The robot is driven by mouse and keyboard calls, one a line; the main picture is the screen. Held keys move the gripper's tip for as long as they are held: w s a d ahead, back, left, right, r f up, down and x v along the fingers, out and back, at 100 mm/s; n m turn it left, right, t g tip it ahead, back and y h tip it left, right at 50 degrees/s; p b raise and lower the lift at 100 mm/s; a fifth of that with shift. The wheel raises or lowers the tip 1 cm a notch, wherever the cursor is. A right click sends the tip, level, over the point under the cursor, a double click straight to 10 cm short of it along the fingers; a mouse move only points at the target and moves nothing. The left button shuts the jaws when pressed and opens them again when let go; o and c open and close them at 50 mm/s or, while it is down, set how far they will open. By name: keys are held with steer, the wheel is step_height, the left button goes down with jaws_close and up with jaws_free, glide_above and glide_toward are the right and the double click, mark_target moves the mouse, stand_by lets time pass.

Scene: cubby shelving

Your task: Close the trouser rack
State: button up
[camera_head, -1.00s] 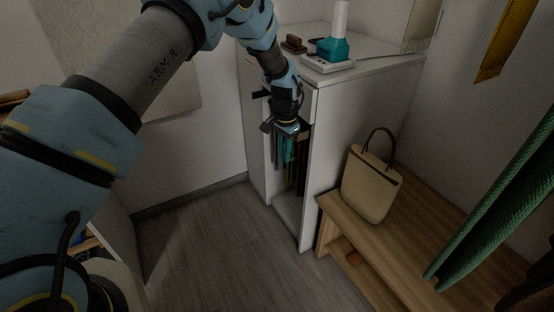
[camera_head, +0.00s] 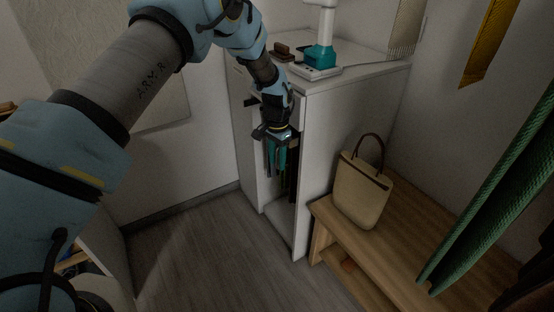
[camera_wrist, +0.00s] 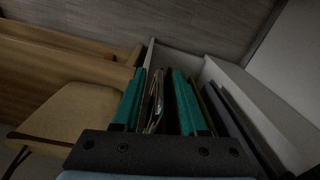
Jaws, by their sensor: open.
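The trouser rack is in the open-fronted white cabinet (camera_head: 325,150); dark hanging trousers (camera_head: 292,178) show inside it, and its frame is mostly hidden by my arm. My gripper (camera_head: 275,170) points down at the cabinet's open front, just below the top. In the wrist view its two teal fingers (camera_wrist: 158,75) stand apart, with thin hanging cloth edges (camera_wrist: 154,104) between them. More dark and olive hanging pieces (camera_wrist: 217,108) are right of the fingers, beside the pale cabinet wall (camera_wrist: 262,110). I cannot tell whether the fingers touch the rack.
A wooden bench (camera_head: 405,215) with a beige tote bag (camera_head: 361,192) stands close at the cabinet's right. A teal and white device (camera_head: 321,58) and a brown object (camera_head: 283,50) sit on top. Green cloth (camera_head: 490,190) hangs at right. The grey floor (camera_head: 200,245) in front is clear.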

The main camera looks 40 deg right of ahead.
step_height(320, 180, up, 11)
steer(key=shift+f+b, duration=0.1)
steer(key=shift+b, duration=0.8)
